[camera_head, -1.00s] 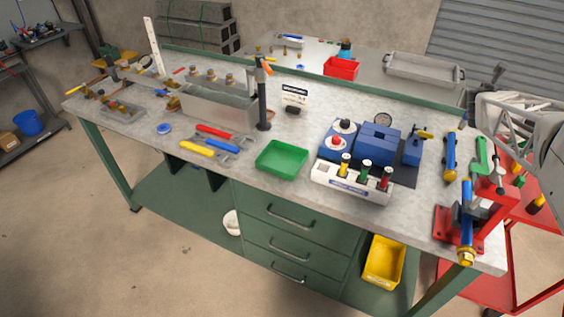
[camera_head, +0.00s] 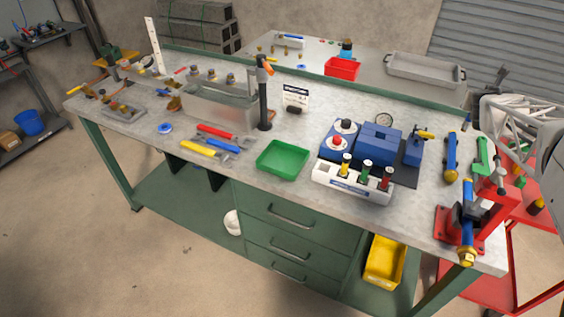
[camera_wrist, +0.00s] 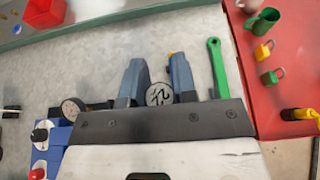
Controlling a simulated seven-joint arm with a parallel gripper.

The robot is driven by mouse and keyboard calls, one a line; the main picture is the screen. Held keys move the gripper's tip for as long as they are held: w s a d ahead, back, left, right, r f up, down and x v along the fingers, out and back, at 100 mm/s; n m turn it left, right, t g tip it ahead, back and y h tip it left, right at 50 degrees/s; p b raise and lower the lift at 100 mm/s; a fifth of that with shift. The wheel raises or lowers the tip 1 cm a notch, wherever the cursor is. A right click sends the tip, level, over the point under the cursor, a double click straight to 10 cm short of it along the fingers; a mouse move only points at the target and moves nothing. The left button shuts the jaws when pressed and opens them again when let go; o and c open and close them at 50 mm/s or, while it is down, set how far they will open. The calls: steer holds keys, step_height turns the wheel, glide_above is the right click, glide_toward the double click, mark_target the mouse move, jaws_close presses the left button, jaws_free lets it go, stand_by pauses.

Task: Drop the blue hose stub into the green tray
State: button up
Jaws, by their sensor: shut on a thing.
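My gripper (camera_wrist: 158,82) shows in the wrist view as two blue-grey fingers on a dark mount. The green tray (camera_head: 283,160) lies empty near the front edge of the bench, left of the white block with coloured plugs.
A red stand (camera_head: 446,226) with an upright blue, brass-ended cylinder (camera_head: 467,238) is at the bench's right front. The blue pump (camera_head: 376,146) and white plug block (camera_head: 350,183) lie between it and the tray. Red, blue and yellow-handled tools lie left of the tray. A black post (camera_head: 264,105) stands behind it.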

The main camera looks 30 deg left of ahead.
steer(key=s+a+f+m+g+h, duration=0.1)
steer(key=s+a+m+h, duration=0.15)
steer(key=a, duration=1.05)
steer(key=s+a+m+h, duration=0.2)
steer(key=a+h, duration=0.1)
steer(key=a, duration=1.1)
steer(key=s+a+f+m+g+h, duration=0.3)
steer(key=s+a+m+h, duration=0.1)
steer(key=s+a, duration=1.6)
steer(key=shift+s+a, duration=0.3)
steer(key=shift+s, duration=0.3)
steer(key=shift+f+m, duration=0.25)
steer(key=shift+f, duration=2.9)
